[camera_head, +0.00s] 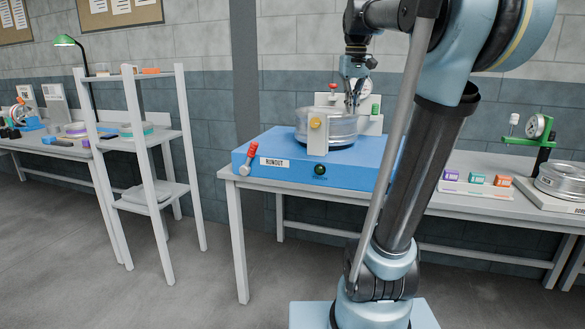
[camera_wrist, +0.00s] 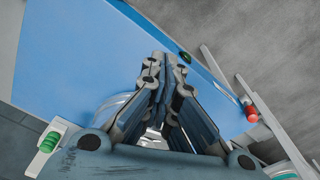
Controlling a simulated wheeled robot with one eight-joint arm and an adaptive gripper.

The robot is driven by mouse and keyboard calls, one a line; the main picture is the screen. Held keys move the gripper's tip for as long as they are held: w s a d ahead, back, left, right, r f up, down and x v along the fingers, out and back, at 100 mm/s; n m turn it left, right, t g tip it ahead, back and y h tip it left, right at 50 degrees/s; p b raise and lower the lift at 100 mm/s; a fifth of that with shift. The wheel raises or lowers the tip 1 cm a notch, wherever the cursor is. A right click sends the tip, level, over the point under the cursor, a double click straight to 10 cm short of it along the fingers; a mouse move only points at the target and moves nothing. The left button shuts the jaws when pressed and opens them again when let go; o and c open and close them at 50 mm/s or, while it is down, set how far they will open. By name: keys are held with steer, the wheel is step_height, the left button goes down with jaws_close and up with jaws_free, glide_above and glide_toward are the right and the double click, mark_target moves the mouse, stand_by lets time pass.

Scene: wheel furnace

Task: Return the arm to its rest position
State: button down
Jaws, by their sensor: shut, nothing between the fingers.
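My gripper (camera_head: 353,104) hangs from my arm above the blue runout stand in the head view, close over the metal wheel (camera_head: 325,127) mounted on it. In the wrist view my gripper (camera_wrist: 166,62) has its fingers together with nothing held. The wheel is partly hidden behind the fingers there. My arm is raised and reaches out over the table, bent at the elbow. I cannot tell whether the fingertips touch the wheel.
A white shelf rack (camera_head: 151,143) stands left. A green gauge stand (camera_head: 540,139) stands right. Floor space is open at left front.

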steer(key=s+f, duration=0.7)
steer(key=f, duration=0.4)
steer(key=s+f+m+t, duration=0.1)
steer(key=s+f, duration=0.7)
steer(key=f, duration=0.4)
steer(key=s+f, duration=0.7)
steer(key=f, duration=0.5)
steer(key=shift+s, duration=0.2)
steer(key=shift+d, duration=0.1)
